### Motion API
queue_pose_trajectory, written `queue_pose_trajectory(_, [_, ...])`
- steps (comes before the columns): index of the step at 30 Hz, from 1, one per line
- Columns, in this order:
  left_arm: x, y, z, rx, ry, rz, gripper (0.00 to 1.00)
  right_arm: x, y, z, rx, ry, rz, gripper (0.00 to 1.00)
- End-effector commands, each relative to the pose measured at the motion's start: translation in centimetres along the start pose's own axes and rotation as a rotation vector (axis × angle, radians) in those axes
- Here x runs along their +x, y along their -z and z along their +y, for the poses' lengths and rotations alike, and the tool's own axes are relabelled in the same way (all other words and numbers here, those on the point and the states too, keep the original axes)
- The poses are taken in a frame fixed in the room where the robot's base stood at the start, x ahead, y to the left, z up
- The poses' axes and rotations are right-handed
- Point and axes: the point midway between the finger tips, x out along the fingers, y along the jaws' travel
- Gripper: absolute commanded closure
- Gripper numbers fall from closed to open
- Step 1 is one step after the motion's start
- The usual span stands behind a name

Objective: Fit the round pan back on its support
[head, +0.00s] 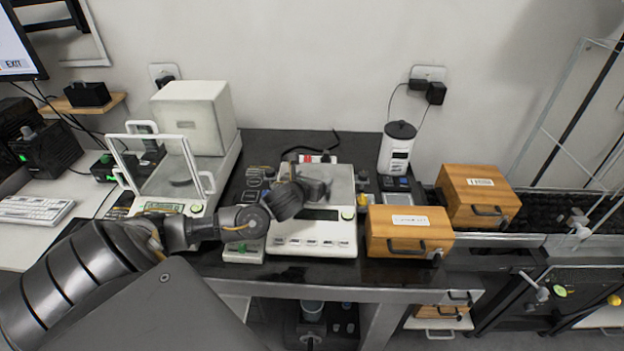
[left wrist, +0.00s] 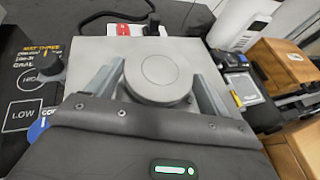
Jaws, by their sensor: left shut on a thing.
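The round pan (left wrist: 158,75) is a flat grey disc with a ring on its face. In the left wrist view it sits between the two fingers of my left gripper (left wrist: 158,90), which is shut on it. In the head view my left gripper (head: 314,186) is over the steel top of the middle white scale (head: 312,247); the pan is hard to make out there. Whether it touches that top is unclear. The left balance (head: 165,207) has a glass-sided chamber with a small dark round part (head: 181,181) inside, possibly the support. My right gripper is not in view.
Two wooden boxes (head: 410,232) (head: 480,195) with handles are at the right. A white canister (head: 397,148) stands at the back. Little bare black tabletop shows between them.

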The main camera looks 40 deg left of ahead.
Motion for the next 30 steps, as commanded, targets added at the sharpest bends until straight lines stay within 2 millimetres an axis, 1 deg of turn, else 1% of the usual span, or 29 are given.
queue_pose_trajectory(1, [0.0, -0.1, 0.0, 0.000, 0.000, -0.001, 0.44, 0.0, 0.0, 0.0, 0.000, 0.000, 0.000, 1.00])
queue_pose_trajectory(2, [0.0, -0.1, 0.0, 0.000, 0.000, -0.001, 0.18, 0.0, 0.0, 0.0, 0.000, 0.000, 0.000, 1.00])
queue_pose_trajectory(6, [0.0, -0.1, 0.0, 0.000, 0.000, -0.001, 0.00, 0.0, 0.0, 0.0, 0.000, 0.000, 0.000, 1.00])
queue_pose_trajectory(13, [-0.1, 0.0, 0.0, 0.000, 0.000, 0.000, 0.00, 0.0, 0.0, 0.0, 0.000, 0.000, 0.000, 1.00])
queue_pose_trajectory(17, [-0.8, 0.1, 0.0, 0.000, 0.000, -0.001, 0.00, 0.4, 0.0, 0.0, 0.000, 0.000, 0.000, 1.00])
queue_pose_trajectory(20, [-2.2, 0.3, -0.1, 0.001, 0.003, -0.001, 0.00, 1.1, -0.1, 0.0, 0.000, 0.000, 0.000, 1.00])
queue_pose_trajectory(23, [-4.2, 0.6, -0.2, -0.003, 0.005, -0.002, 0.00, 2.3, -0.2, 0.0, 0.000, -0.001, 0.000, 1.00])
queue_pose_trajectory(24, [-5.1, 0.6, -0.2, -0.004, 0.006, 0.000, 0.00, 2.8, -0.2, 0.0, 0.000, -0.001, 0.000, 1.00])
queue_pose_trajectory(25, [-5.8, 0.6, -0.2, -0.006, 0.007, 0.002, 0.00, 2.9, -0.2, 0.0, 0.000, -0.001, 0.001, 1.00])
queue_pose_trajectory(27, [-6.6, 0.1, -0.3, -0.008, 0.007, -0.001, 0.00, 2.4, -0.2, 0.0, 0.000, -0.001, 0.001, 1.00])
queue_pose_trajectory(30, [-7.8, 0.1, -0.2, -0.010, 0.004, 0.001, 0.00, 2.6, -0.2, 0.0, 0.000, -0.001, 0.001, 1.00])
